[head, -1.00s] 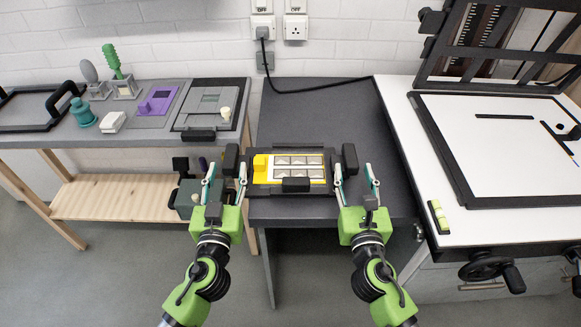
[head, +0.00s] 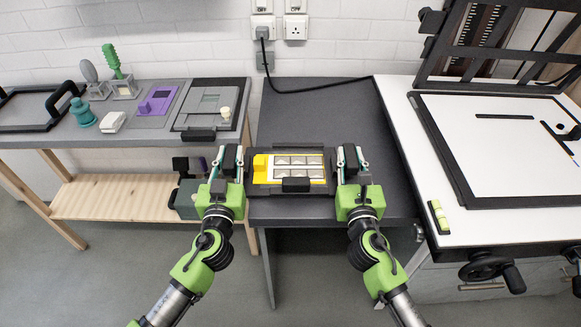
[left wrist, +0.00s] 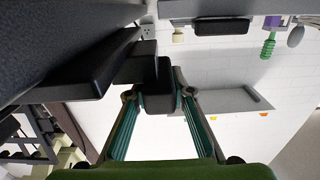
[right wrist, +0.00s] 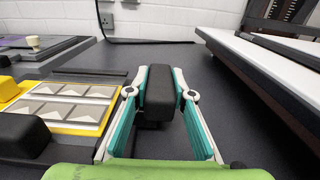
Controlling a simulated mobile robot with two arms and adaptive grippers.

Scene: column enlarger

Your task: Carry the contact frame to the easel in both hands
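The contact frame (head: 290,194) is a black frame with a yellow mask and silver panels, lying flat on the dark table. It has an upright black handle at each side. My left gripper (head: 228,160) has its fingers on both sides of the left handle (left wrist: 158,88), pressed close to it. My right gripper (head: 351,160) is closed in the same way on the right handle (right wrist: 160,92). The easel (head: 500,150) is the white, black-edged board on the bench at the right, apart from the frame.
The dark table (head: 330,110) is clear behind the frame. The white bench (head: 428,190) rises at the right, with a small yellow-green piece (head: 437,215) near its edge and a crank (head: 492,270) in front. A grey side table (head: 60,150) at the left holds several items. A black cable (head: 310,90) runs along the wall.

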